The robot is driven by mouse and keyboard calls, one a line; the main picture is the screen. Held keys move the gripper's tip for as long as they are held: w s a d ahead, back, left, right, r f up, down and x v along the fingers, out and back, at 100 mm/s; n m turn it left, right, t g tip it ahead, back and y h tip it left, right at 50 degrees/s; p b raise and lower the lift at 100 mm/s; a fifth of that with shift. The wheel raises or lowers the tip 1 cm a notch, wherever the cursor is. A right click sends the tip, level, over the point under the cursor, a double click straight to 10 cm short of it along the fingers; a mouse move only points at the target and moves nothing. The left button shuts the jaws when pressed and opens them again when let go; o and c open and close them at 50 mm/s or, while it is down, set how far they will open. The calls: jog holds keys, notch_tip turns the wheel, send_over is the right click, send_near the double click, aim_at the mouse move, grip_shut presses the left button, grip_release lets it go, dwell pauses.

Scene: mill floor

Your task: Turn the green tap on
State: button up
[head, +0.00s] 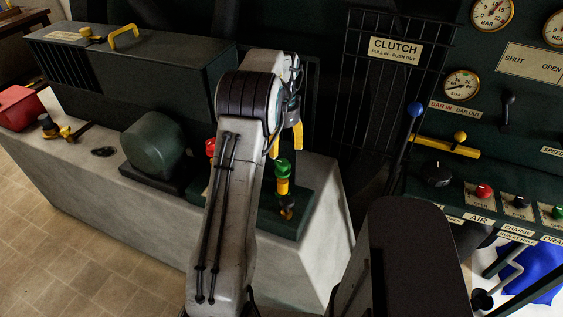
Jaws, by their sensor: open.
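The green tap (282,168) stands upright on the dark green base plate at the right end of the pale plinth. It has a green top, a yellow middle and a dark lower part with a yellow piece. My gripper (287,146) is open just above the tap, with its yellow fingers pointing down. The near finger reaches close to the tap's left side; whether it touches cannot be told. A red tap (210,148) shows partly at the left of my arm, which hides most of it.
A dark green rounded housing (153,143) stands left of my arm. A clutch sign (396,48) hangs on a black grille behind. A blue-knobbed lever (414,110), a yellow lever (445,146) and a control panel with several coloured knobs are at the right. Tiled floor lies at lower left.

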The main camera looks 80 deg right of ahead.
aim_at(283, 162)
jog(key=shift+a+f+m, duration=0.1)
jog(key=shift+f+m, duration=0.05)
jog(key=shift+m, duration=0.15)
jog(key=shift+f, duration=0.4)
jog(key=shift+f+p, duration=0.35)
jog(key=shift+f, duration=2.8)
grip_shut()
